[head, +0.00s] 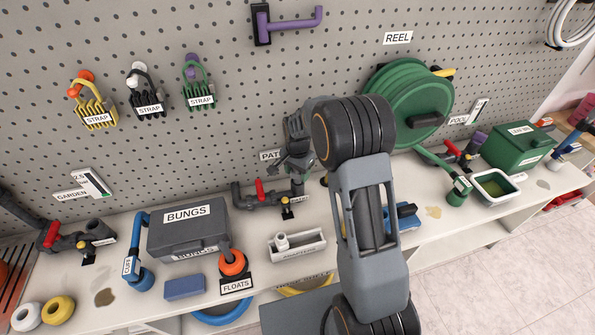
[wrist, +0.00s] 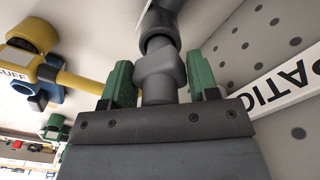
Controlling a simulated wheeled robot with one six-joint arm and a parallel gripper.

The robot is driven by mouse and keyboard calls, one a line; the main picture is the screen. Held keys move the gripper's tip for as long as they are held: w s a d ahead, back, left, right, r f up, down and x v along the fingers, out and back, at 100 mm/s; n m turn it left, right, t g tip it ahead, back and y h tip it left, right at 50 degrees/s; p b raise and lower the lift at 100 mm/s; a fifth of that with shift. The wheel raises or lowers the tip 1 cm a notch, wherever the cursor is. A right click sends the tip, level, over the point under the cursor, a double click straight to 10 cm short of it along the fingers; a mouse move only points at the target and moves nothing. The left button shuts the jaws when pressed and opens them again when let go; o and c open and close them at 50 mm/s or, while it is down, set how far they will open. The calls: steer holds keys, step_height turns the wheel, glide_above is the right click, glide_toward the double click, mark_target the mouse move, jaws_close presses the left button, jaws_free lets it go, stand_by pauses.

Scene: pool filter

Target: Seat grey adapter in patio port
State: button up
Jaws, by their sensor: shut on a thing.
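My gripper (wrist: 158,85) is shut on the grey adapter (wrist: 158,72), with its green fingertips on either side of it in the wrist view. The adapter is in line with a darker grey round pipe part (wrist: 160,28) just beyond the fingertips. I cannot tell whether they are joined or how deep. In the head view my gripper (head: 298,157) is over the upright end of the patio pipe (head: 297,185), partly behind my arm. The patio pipe has a red valve handle (head: 260,190). The PATIO label (wrist: 283,88) is close by on the pegboard.
The grey bungs case (head: 188,228) and a white tray (head: 297,245) stand on the counter left and front of the patio pipe. A green hose reel (head: 408,100) is at right. A yellow pipe with cuff (wrist: 70,78) lies close left in the wrist view.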

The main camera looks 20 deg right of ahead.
steer(key=shift+f+b, duration=0.7)
steer(key=shift+f, duration=0.35)
steer(key=o, duration=1)
steer(key=shift+r, duration=0.15)
steer(key=shift+r+p, duration=1.8)
steer(key=shift+r, duration=0.6)
